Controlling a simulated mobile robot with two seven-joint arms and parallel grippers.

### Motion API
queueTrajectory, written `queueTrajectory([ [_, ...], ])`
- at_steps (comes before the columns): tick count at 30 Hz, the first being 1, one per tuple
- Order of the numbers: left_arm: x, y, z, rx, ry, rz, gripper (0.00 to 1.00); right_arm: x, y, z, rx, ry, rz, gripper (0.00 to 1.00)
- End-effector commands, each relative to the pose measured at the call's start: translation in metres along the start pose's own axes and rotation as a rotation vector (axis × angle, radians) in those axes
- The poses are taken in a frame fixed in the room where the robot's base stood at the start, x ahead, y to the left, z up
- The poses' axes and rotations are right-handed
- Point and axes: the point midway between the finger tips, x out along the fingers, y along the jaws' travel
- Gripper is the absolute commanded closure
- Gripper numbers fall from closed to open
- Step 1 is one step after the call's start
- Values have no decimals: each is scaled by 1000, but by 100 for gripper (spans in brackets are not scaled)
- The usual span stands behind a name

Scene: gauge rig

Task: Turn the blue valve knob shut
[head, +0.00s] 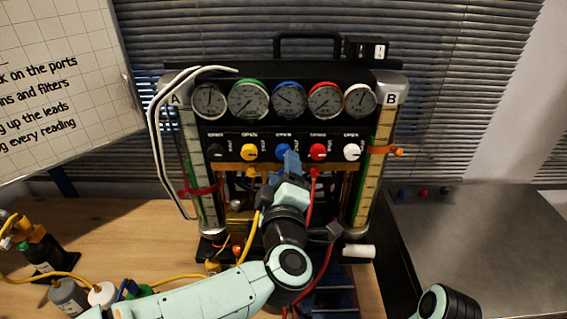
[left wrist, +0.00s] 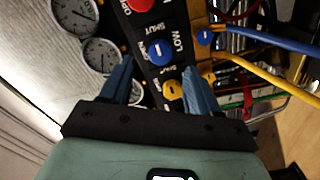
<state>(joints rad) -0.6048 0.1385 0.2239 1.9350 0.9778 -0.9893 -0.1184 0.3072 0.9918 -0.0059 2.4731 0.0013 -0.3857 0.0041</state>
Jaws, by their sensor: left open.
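The blue valve knob (head: 281,149) sits in the middle of a row of knobs on the black gauge panel, below the blue-rimmed gauge (head: 290,97). My left gripper (head: 291,163) is in front of the panel at this knob and partly covers it. In the left wrist view the blue knob (left wrist: 160,52), with a white pointer line, shows between the tips of the two blue fingers of my left gripper (left wrist: 159,65). The fingers are apart, and I cannot tell whether they touch the knob. My right gripper is not in view.
A yellow knob (head: 249,151) and a red knob (head: 318,151) flank the blue one closely. Yellow and red hoses (head: 325,262) hang below the panel. Glass tubes (head: 380,150) stand at both sides. Bottles (head: 68,297) stand at the left; a grey surface (head: 480,240) is at right.

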Motion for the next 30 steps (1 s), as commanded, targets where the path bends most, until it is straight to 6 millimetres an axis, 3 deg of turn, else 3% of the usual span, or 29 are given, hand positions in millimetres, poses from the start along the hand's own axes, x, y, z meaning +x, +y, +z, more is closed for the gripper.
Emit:
queueTrajectory([
  [6,-46,-1,1,1,-1,2,39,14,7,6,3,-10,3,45],
  [12,-67,0,0,0,-1,0,39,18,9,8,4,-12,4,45],
  [30,-70,0,0,1,0,0,39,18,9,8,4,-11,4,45],
])
